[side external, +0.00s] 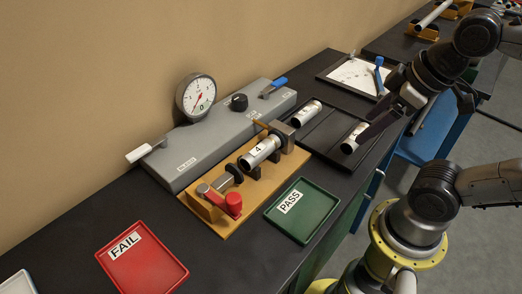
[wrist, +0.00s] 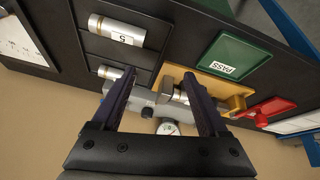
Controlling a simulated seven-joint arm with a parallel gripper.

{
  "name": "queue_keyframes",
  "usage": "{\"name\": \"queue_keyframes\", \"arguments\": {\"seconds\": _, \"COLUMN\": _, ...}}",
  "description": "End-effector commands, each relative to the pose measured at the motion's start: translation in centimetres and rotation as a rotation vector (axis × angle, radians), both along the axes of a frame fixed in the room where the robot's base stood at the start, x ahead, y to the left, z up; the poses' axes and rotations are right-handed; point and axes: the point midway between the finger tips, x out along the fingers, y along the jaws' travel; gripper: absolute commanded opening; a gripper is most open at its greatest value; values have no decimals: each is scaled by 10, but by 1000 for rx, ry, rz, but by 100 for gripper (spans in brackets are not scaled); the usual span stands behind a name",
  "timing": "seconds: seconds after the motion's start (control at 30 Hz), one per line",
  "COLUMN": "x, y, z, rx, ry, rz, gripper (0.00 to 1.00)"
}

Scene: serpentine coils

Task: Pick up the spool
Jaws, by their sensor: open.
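Several silver spools with white labels are in view, and I cannot tell which one the task means. One (side external: 352,138) lies at the near right of the black rack and shows a 5 in the wrist view (wrist: 117,30). Another (side external: 306,113) lies farther back in the rack and is partly visible in the wrist view (wrist: 110,72). A spool marked 4 (side external: 258,154) sits in the wooden fixture. My gripper (side external: 374,126) is open above the rack's right side, near spool 5. In the wrist view nothing is between its fingers (wrist: 158,76).
The wooden fixture (side external: 222,222) with a red clamp stands before a grey gauge box (side external: 190,152) with a dial. A green PASS tray (side external: 314,222) and a red FAIL tray (side external: 150,272) lie on the black bench. A white plate with a blue-handled tool (side external: 378,76) lies behind.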

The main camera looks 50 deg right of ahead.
Motion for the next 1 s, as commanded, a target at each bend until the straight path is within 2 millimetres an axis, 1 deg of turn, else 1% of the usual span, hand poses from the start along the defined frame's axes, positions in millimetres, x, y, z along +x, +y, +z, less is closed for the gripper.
{"name": "queue_keyframes", "arguments": {"seconds": 0.03, "x": 4, "y": 0, "z": 12, "rx": -35, "ry": 4, "rz": 75, "gripper": 77}}
{"name": "queue_keyframes", "arguments": {"seconds": 0.17, "x": 22, "y": 6, "z": 43, "rx": -133, "ry": 68, "rz": 336, "gripper": 77}}
{"name": "queue_keyframes", "arguments": {"seconds": 0.2, "x": 30, "y": 9, "z": 52, "rx": -161, "ry": 92, "rz": 426, "gripper": 77}}
{"name": "queue_keyframes", "arguments": {"seconds": 0.27, "x": 45, "y": 15, "z": 64, "rx": -197, "ry": 131, "rz": 562, "gripper": 77}}
{"name": "queue_keyframes", "arguments": {"seconds": 0.3, "x": 55, "y": 20, "z": 72, "rx": -219, "ry": 156, "rz": 653, "gripper": 77}}
{"name": "queue_keyframes", "arguments": {"seconds": 0.37, "x": 73, "y": 28, "z": 81, "rx": -245, "ry": 195, "rz": 790, "gripper": 77}}
{"name": "queue_keyframes", "arguments": {"seconds": 0.4, "x": 85, "y": 35, "z": 85, "rx": -259, "ry": 220, "rz": 876, "gripper": 77}}
{"name": "queue_keyframes", "arguments": {"seconds": 0.47, "x": 103, "y": 46, "z": 90, "rx": -275, "ry": 255, "rz": 997, "gripper": 77}}
{"name": "queue_keyframes", "arguments": {"seconds": 0.5, "x": 115, "y": 54, "z": 91, "rx": -283, "ry": 276, "rz": 1070, "gripper": 77}}
{"name": "queue_keyframes", "arguments": {"seconds": 0.6, "x": 142, "y": 75, "z": 88, "rx": -288, "ry": 326, "rz": 1209, "gripper": 77}}
{"name": "queue_keyframes", "arguments": {"seconds": 0.73, "x": 169, "y": 100, "z": 75, "rx": -283, "ry": 374, "rz": 1288, "gripper": 77}}
{"name": "queue_keyframes", "arguments": {"seconds": 0.83, "x": 179, "y": 112, "z": 62, "rx": -276, "ry": 402, "rz": 1316, "gripper": 77}}
{"name": "queue_keyframes", "arguments": {"seconds": 1.0, "x": 179, "y": 120, "z": 45, "rx": -271, "ry": 431, "rz": 1339, "gripper": 77}}
